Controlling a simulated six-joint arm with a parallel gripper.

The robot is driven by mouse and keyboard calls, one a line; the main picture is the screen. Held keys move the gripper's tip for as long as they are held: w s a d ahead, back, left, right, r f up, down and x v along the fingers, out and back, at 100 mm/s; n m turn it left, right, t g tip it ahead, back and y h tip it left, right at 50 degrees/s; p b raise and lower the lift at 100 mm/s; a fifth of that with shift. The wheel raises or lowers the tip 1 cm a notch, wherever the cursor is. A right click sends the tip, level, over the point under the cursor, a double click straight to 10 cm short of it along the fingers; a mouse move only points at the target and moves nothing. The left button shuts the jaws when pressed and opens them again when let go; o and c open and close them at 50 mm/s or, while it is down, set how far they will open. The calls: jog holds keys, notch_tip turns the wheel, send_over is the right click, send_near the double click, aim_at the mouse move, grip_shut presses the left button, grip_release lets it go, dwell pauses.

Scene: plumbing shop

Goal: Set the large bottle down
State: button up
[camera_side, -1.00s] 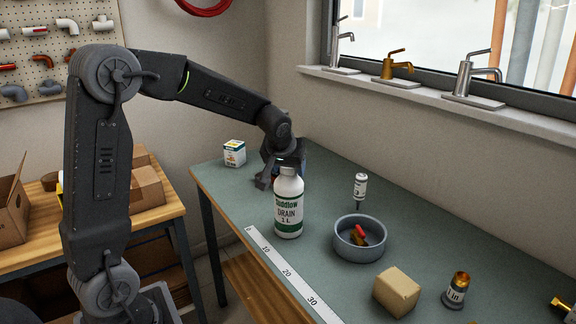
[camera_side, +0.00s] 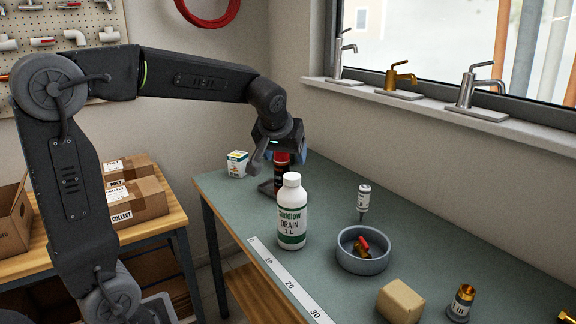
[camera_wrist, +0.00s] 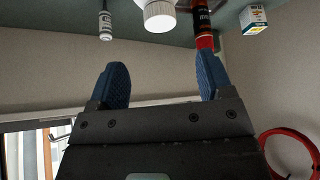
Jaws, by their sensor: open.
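The large bottle (camera_side: 292,215) is white with a green-and-white "DRAIN 1 L" label. It stands upright on the green bench top. My gripper (camera_side: 277,158) is above and slightly left of its cap in the side view, apart from it. In the wrist view my gripper (camera_wrist: 160,62) shows two blue fingers spread apart with nothing between them. The bottle's white cap (camera_wrist: 159,16) shows beyond the fingertips there; most of its body is cut off.
A red-and-black can (camera_side: 281,172) stands behind the bottle, near my gripper. A white carton (camera_side: 237,165) is at the far left. A small dropper bottle (camera_side: 363,198), a grey bowl (camera_side: 341,256) with fittings, a tan block (camera_side: 399,301) and a ruler (camera_side: 290,285) lie around.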

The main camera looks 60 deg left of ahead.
jog(key=s+d+f+m+h, duration=0.2)
jog(key=s+d+m, duration=0.2)
jog(key=s+d, duration=0.3)
jog(key=s+d+f+m+h, duration=0.2)
jog(key=s+d, duration=0.5)
jog(key=s, duration=0.6)
jog(key=shift+m, duration=0.9)
